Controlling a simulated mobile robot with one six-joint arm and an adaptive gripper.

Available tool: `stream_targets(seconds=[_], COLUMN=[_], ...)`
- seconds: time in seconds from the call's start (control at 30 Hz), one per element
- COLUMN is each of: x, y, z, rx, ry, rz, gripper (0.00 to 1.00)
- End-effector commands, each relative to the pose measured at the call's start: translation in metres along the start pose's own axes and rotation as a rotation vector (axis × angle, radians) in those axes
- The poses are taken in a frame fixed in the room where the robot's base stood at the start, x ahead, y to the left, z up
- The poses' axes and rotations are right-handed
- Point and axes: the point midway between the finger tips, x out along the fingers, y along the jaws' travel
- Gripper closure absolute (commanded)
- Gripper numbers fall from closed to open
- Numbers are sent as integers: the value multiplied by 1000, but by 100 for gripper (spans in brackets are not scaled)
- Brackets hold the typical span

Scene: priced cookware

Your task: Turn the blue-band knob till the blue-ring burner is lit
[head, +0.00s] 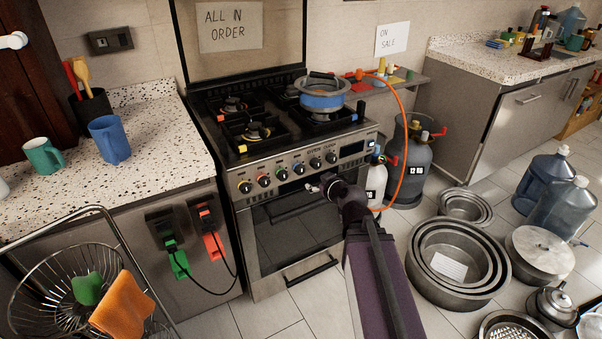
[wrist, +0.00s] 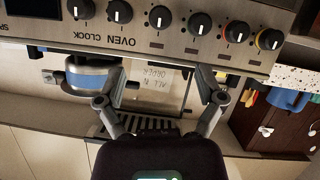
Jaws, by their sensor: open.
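The stove's front panel carries a row of black knobs. The leftmost has a yellow band and its neighbour a red one. The third from the left (head: 282,174) seems to have a blue band, though it is small; in the upside-down wrist view it is third from the right (wrist: 200,24). A blue tag (head: 361,104) marks the right side of the hob, but the blue-ring burner is hard to make out. I see no flame. My gripper (head: 318,185) is open and empty in front of the oven, just below the right-hand knobs, its fingers (wrist: 165,80) apart.
A blue pot (head: 322,96) stands on the right of the hob. An orange hose (head: 403,117) runs down to gas bottles right of the stove. Stacked pans (head: 459,260) are on the floor at right, and a dish rack (head: 75,285) is at left.

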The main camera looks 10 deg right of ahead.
Motion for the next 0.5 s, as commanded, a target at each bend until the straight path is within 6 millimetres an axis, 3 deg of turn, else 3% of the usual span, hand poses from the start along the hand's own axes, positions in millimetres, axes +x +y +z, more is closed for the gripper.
stream_targets(seconds=[0.27,0.5], x=[9,31], y=[0,1], z=[1,2], rx=[0,0], ry=[0,0], rz=[0,2], gripper=[13,13])
